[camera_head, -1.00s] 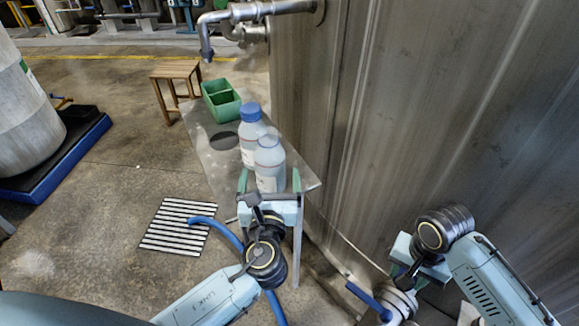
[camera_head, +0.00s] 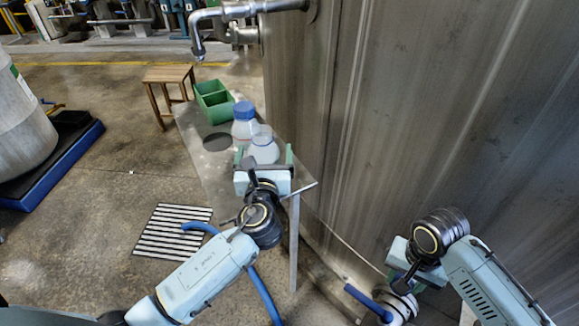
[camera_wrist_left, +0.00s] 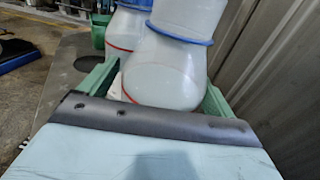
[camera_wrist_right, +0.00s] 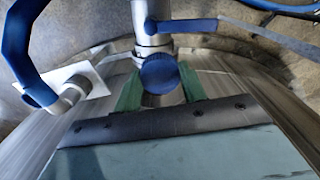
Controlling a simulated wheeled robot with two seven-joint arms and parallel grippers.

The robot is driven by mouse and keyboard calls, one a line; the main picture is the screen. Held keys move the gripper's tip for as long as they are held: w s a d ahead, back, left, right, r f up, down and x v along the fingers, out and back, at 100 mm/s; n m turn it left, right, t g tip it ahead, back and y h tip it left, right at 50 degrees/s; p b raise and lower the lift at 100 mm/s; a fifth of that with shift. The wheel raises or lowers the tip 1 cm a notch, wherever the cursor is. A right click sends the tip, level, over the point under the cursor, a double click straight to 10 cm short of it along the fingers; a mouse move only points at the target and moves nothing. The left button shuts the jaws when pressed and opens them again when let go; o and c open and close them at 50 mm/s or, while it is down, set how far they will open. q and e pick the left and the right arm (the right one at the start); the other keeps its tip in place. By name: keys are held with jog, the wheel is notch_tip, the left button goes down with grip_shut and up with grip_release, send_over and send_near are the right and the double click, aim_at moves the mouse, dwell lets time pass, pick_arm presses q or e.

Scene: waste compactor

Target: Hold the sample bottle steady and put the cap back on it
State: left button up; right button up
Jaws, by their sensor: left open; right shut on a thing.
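The uncapped sample bottle (camera_head: 264,148), pale and translucent, stands upright on the narrow metal table (camera_head: 197,143). The left wrist view shows it close up (camera_wrist_left: 165,65), with a blue ring at its neck. My left gripper (camera_head: 264,158) is open, its green fingers on either side of this bottle; I cannot tell whether they touch it. The bottle's lower part is hidden behind the gripper. My right gripper (camera_wrist_right: 160,92) is shut on the round blue cap (camera_wrist_right: 160,74), well away from the bottle, low at the right in the head view.
A second bottle with a blue cap (camera_head: 244,110) stands just behind the first, close to it. A green divided box (camera_head: 214,103) is at the table's far end. The tall metal tank wall (camera_head: 400,110) borders the table's right. A blue-handled valve (camera_wrist_right: 185,25) lies beyond my right gripper.

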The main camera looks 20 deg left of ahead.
pick_arm(q)
jog(key=shift+c, duration=0.3)
